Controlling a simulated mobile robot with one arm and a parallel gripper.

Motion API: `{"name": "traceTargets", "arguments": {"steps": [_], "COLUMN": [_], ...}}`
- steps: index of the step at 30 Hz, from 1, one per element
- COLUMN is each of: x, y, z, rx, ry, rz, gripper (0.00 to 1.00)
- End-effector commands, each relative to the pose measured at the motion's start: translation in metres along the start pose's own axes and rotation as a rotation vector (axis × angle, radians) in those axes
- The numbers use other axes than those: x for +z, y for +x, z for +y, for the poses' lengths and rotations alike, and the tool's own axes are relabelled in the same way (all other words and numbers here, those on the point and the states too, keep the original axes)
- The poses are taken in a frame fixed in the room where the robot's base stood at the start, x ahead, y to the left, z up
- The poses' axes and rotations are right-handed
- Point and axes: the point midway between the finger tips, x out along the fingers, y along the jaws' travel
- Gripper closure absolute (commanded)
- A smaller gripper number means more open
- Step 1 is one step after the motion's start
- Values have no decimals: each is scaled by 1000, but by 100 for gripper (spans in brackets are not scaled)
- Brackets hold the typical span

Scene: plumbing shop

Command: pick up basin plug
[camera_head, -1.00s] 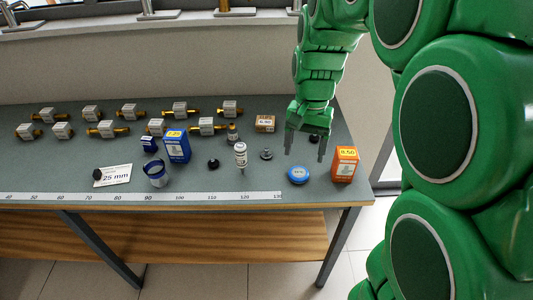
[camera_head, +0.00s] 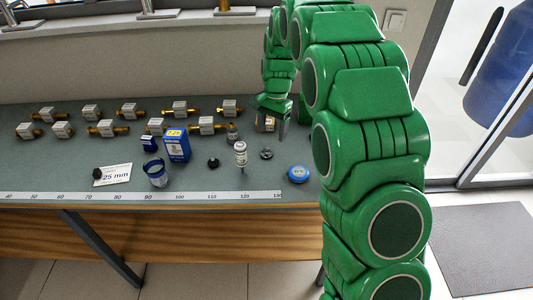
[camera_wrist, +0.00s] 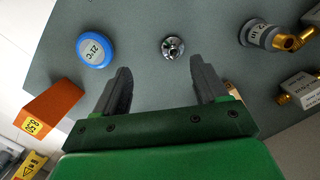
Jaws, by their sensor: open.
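A small round metal piece (camera_head: 266,153), which looks like the basin plug, lies on the grey bench top. In the wrist view the plug (camera_wrist: 173,47) shows shiny and round, with a raised centre, beyond the fingertips and between their lines. My gripper (camera_head: 271,130) is open and empty above the back right of the bench, pointing down. In the wrist view its two dark fingers (camera_wrist: 160,72) are wide apart and do not touch the plug. In the head view the gripper partly covers a small brown box.
An orange box (camera_wrist: 50,104) stands near the bench edge. Brass fittings with labels (camera_head: 180,109) fill the back left. The bench (camera_head: 205,184) is bare around the plug.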

Motion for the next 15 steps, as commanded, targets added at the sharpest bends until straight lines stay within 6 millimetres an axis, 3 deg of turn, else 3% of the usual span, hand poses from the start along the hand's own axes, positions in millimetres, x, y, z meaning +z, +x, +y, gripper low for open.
{"name": "traceTargets", "arguments": {"steps": [6,15], "x": [-12,-12], "y": [14,36], "z": [-18,-20], "rx": [-6,-4], "ry": [28,32], "rz": [-2,-6], "gripper": [28,28]}}
